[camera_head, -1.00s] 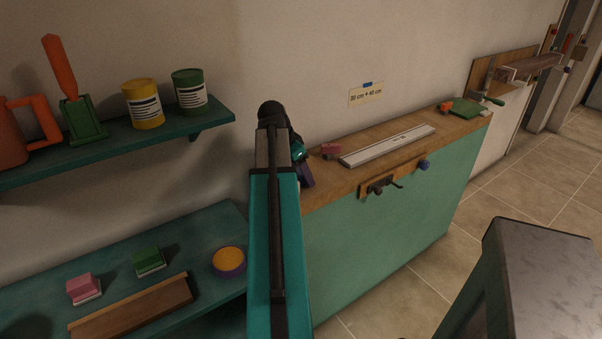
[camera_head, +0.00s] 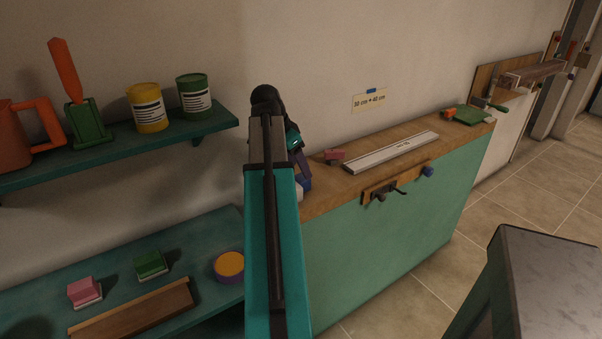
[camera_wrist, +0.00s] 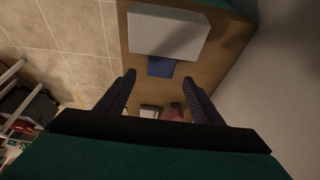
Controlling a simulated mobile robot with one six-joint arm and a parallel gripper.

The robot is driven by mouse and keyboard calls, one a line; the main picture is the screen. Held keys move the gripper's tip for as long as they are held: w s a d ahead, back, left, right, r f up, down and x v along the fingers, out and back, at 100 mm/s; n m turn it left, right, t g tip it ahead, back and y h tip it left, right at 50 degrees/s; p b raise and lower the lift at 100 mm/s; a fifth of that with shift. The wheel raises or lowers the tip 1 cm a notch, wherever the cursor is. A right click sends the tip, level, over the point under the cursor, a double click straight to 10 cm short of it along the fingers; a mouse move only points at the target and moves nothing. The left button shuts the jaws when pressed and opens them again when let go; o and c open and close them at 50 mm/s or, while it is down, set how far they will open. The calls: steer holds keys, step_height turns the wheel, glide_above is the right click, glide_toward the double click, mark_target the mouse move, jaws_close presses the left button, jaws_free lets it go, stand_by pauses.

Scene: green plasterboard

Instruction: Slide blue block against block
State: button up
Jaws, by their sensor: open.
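A small blue block (camera_wrist: 161,67) lies on the wooden bench top, ahead of my fingertips in the wrist view. A larger pale grey block (camera_wrist: 168,33) is just beyond it; their edges meet in this view, but I cannot tell whether they touch. In the head view the blue block (camera_head: 306,184) and a bit of the pale block (camera_head: 299,191) show beside my arm, mostly hidden. My gripper (camera_wrist: 160,82) is open and empty, its two dark fingers spread behind the blue block. It also shows in the head view (camera_head: 304,172), above the near bench end.
On the bench (camera_head: 415,149), a pink block (camera_head: 334,155) and a long white rail (camera_head: 392,152) lie farther along. The wall bounds the back. Shelves (camera_head: 100,148) with cans stand left; a metal-topped stand (camera_head: 545,270) is at right.

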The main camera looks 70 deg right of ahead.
steer(key=shift+v, duration=2.65)
